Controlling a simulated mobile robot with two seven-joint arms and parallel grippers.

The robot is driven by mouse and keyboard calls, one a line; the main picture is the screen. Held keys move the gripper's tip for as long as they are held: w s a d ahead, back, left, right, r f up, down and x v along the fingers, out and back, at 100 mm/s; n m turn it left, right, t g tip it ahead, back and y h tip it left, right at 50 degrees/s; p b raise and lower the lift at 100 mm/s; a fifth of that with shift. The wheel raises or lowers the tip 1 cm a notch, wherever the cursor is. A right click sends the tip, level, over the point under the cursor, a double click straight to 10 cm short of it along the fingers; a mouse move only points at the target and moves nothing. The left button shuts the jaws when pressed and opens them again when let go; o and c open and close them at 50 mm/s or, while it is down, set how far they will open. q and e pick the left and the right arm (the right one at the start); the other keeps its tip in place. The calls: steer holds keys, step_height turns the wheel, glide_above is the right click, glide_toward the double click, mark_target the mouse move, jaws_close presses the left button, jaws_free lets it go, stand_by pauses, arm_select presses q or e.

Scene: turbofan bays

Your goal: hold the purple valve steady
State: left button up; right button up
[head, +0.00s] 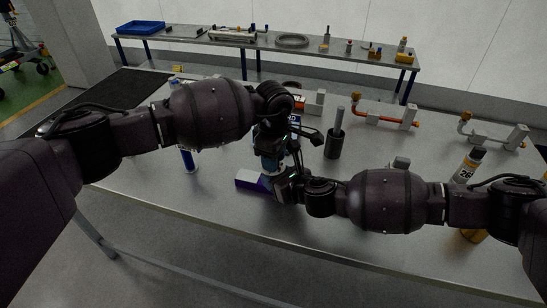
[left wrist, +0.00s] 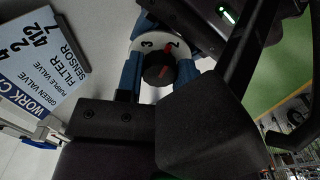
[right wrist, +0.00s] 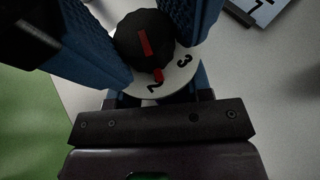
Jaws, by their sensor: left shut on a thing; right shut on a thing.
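The valve has a white numbered dial (right wrist: 183,75) and a black knob (right wrist: 147,42) with a red mark; both also show in the left wrist view, the knob (left wrist: 160,68) in the middle. My left gripper (head: 270,162) comes from above, its blue fingers closed on either side of the knob. My right gripper (head: 283,186) is low beside it, shut on the valve body under the dial. The body is mostly hidden by my grippers. A purple and white block (head: 250,180) shows just left of the grippers; whether it joins the dial cannot be told.
A work card (left wrist: 40,62) with printed lines stands near the grippers. Pipe fittings (head: 385,112) lie behind. A second bench (head: 350,55) is further back.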

arm_select(q)
steer(key=shift+n, duration=0.5)
steer(key=o, duration=0.9)
steer(key=shift+o, duration=0.2)
